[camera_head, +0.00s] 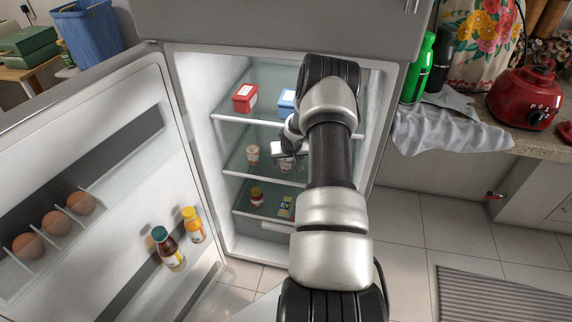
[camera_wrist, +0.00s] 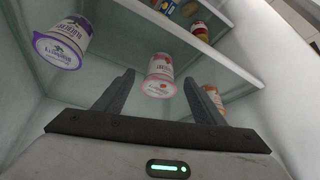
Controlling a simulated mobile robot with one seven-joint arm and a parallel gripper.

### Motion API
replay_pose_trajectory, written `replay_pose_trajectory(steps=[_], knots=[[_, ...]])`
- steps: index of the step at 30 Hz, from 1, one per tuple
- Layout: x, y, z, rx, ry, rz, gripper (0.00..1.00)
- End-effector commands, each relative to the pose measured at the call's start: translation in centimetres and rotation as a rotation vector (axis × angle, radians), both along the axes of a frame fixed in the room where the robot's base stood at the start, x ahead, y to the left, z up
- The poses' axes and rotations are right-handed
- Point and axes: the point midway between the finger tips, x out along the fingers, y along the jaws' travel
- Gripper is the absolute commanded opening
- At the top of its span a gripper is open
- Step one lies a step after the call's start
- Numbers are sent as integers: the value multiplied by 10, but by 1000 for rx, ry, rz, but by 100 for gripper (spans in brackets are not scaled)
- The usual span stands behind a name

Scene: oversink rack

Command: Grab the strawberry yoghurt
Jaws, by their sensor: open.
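The strawberry yoghurt, a white cup with a pink rim and red print (camera_wrist: 159,66), stands in the fridge, ahead of and between my gripper's two fingers in the wrist view. My gripper (camera_wrist: 161,78) is open and empty, with a finger to each side of the cup in the picture. I cannot tell how much depth separates them. In the head view my gripper (camera_head: 287,150) reaches into the middle of the fridge. One small cup (camera_head: 286,164) shows beside it and another (camera_head: 252,154) stands to the left; their labels are too small to read.
A purple-lidded yoghurt (camera_wrist: 62,42) is left of the strawberry one; an orange-marked cup (camera_wrist: 212,97) is partly hidden behind the right finger. Glass shelves (camera_head: 245,118) lie above and below. The open fridge door (camera_head: 100,190) holds eggs and bottles at left.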

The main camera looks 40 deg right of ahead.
Motion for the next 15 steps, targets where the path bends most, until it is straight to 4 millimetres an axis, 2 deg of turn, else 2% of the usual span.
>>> replay_pose_trajectory(steps=[1,4,12,13,15], knots=[[3,-3,-9,0,-1,-1,63],[8,-5,-17,0,0,-1,63],[10,-6,-18,-2,-1,0,63],[10,-6,-18,-2,-1,0,62],[10,-6,-18,-2,-1,0,50]])
